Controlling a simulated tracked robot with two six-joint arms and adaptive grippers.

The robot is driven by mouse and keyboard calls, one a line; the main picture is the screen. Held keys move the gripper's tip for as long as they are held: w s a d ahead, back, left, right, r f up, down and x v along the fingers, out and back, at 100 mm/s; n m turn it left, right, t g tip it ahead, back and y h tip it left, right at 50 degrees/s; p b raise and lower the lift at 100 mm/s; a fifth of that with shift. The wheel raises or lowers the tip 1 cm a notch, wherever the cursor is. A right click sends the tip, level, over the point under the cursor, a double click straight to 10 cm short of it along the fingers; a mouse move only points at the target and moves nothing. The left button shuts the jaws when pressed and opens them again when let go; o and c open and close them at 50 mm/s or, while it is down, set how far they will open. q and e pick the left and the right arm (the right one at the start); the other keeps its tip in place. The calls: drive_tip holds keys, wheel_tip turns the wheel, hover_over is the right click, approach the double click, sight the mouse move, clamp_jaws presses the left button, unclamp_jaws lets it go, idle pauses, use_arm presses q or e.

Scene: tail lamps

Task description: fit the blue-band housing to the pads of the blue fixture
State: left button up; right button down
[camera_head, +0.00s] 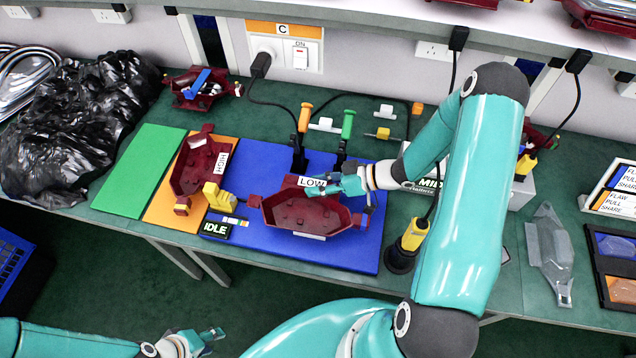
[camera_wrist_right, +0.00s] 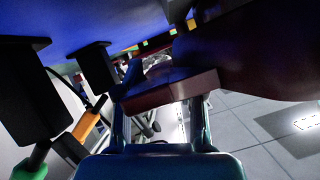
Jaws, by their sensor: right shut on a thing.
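A dark red housing (camera_head: 305,213) lies over the blue base (camera_head: 338,258) of the fixture, under a LOW label (camera_head: 311,182). No blue band on it can be made out. My right gripper (camera_head: 335,185) is at its back edge. In the right wrist view the fingers (camera_wrist_right: 160,112) are shut on a dark red edge (camera_wrist_right: 168,92). The pads are hidden under the housing, and I cannot tell whether it touches them. Another dark red piece with a blue strip (camera_head: 197,84) lies at the back left. My left gripper (camera_head: 205,340) is off the table's front edge; its opening is unclear.
Two black clamps with an orange handle (camera_head: 305,117) and a green handle (camera_head: 347,124) stand behind the housing. An orange base (camera_head: 166,212) with a HIGH housing (camera_head: 196,167) and a green mat (camera_head: 139,168) lie left. A yellow-black device (camera_head: 414,235) stands right.

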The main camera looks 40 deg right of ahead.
drive_tip(key=shift+f+b, duration=0.4)
drive_tip(key=shift+f, duration=0.25)
drive_tip(key=c, duration=0.6)
unclamp_jaws()
drive_tip(key=v, duration=1.2)
